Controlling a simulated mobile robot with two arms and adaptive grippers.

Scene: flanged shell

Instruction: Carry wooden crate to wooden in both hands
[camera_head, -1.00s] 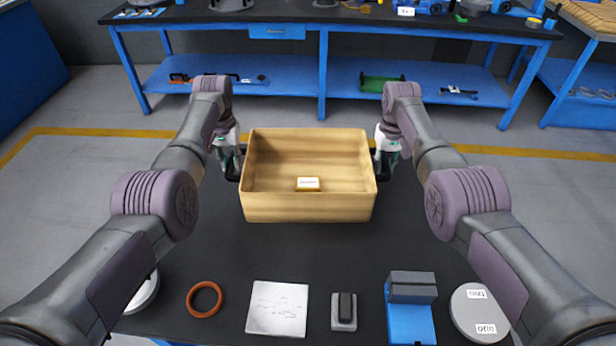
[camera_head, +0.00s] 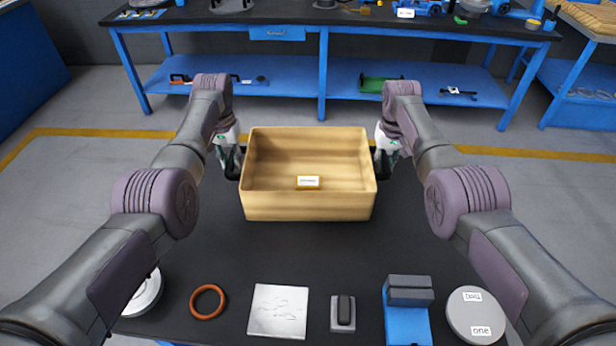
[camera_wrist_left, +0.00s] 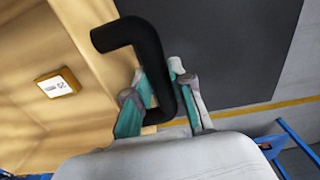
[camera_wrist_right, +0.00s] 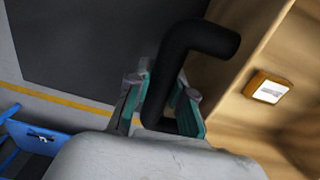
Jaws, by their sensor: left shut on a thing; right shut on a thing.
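The wooden crate (camera_head: 308,207) is open-topped and looks level over the far part of the black table. I cannot tell whether its base touches the table. A small labelled block (camera_head: 308,182) lies inside it. My left gripper (camera_head: 236,165) is shut on the black handle (camera_wrist_left: 150,60) at the crate's left side. My right gripper (camera_head: 382,163) is shut on the black handle (camera_wrist_right: 180,70) at the crate's right side. The block also shows inside the crate in the left wrist view (camera_wrist_left: 57,83) and the right wrist view (camera_wrist_right: 267,87).
On the near edge of the black table (camera_head: 300,250) lie an orange ring (camera_head: 207,302), a silver plate (camera_head: 278,311), a small grey block piece (camera_head: 343,312), a blue-grey part (camera_head: 408,310) and a labelled disc (camera_head: 475,315). A blue workbench (camera_head: 320,70) stands beyond open floor.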

